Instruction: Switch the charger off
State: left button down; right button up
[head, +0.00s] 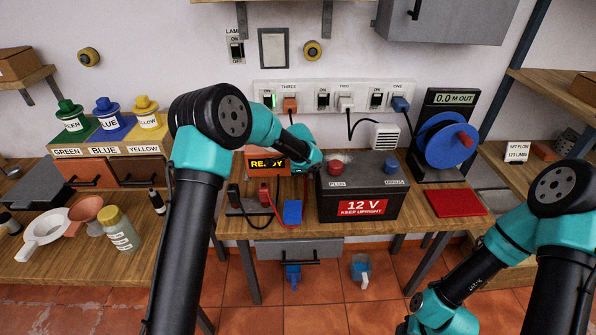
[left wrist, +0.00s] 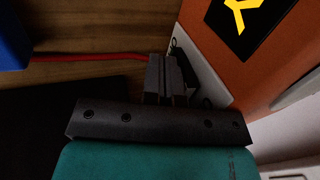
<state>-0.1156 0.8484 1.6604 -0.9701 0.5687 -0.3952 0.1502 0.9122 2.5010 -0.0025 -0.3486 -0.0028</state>
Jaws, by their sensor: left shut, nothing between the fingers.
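The charger (head: 251,166) is an orange box with a lit READY display, left of the black 12 V battery (head: 352,190). My left arm reaches over the bench, its wrist in front of the charger's right part; its fingertips are hard to make out in the head view. In the left wrist view my left gripper (left wrist: 166,72) is shut and empty, close to a pale panel beside the charger's orange face (left wrist: 213,35). I cannot tell whether it touches. The charger's switch is not clearly visible. My right gripper is out of frame; only its arm shows, lower right.
A wall socket strip (head: 360,89) has several plugs and switches; the switch (head: 269,99) by an orange plug (head: 290,104) glows green. A red clamp and a blue block (head: 292,212) lie before the charger. A red pad (head: 455,203) and hose reel (head: 445,143) are right.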

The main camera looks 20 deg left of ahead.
pick_arm(q)
jog(key=shift+r, duration=0.1)
jog(key=shift+w+r, duration=0.1)
jog(key=shift+r, duration=0.65)
